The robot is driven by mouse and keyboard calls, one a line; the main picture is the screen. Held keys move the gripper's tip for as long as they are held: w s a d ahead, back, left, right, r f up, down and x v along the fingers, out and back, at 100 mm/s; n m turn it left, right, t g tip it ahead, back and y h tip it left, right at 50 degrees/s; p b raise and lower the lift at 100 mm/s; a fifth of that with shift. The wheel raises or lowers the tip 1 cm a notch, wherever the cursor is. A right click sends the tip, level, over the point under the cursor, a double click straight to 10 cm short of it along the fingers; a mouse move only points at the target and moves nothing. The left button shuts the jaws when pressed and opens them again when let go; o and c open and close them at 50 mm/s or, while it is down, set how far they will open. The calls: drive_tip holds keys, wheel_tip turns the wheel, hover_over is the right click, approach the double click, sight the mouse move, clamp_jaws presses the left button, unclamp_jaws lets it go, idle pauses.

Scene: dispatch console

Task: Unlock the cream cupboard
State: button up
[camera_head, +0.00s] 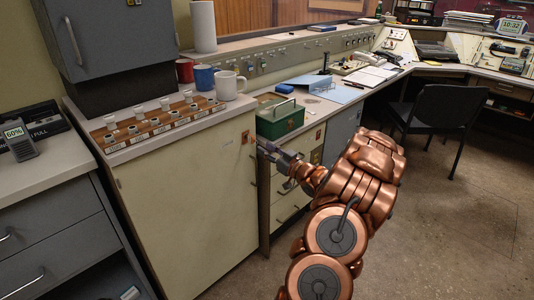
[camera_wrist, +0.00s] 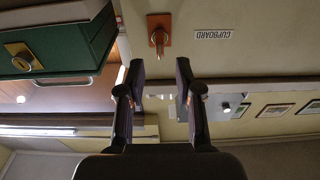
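The cream cupboard (camera_head: 185,215) stands at the left centre of the head view, its door shut. Near the door's top right is a small orange-brown lock plate (camera_head: 246,137). In the wrist view this plate (camera_wrist: 152,22) shows on the cream door face (camera_wrist: 220,58), with a brass-coloured piece sticking out; I cannot tell whether it is a key. A "CUPBOARD" label (camera_wrist: 212,34) is beside it. My gripper (camera_wrist: 160,72) is open and empty, its fingertips apart from the plate. In the head view my gripper (camera_head: 270,152) is just right of the cupboard's upper right edge.
On the cupboard top are a wooden strip with several white knobs (camera_head: 155,124) and mugs, one white (camera_head: 229,85). A green box (camera_head: 280,119) is on the desk beside it. A black chair (camera_head: 437,108) stands right; the floor (camera_head: 440,220) is open.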

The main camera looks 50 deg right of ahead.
sight(253, 140)
drive_tip(key=shift+w+d+r+p, duration=0.1)
drive_tip(key=shift+w+p, duration=0.1)
drive_tip(key=shift+w, duration=1.05)
drive_tip(key=shift+w+a+r+p, duration=0.15)
drive_tip(key=shift+w+p, duration=0.1)
drive_tip(key=shift+w, duration=1)
drive_tip(key=shift+w+d+r+p, duration=0.1)
drive_tip(key=shift+w+d+p, duration=0.1)
drive_tip(key=shift+w, duration=1.05)
clamp_jaws()
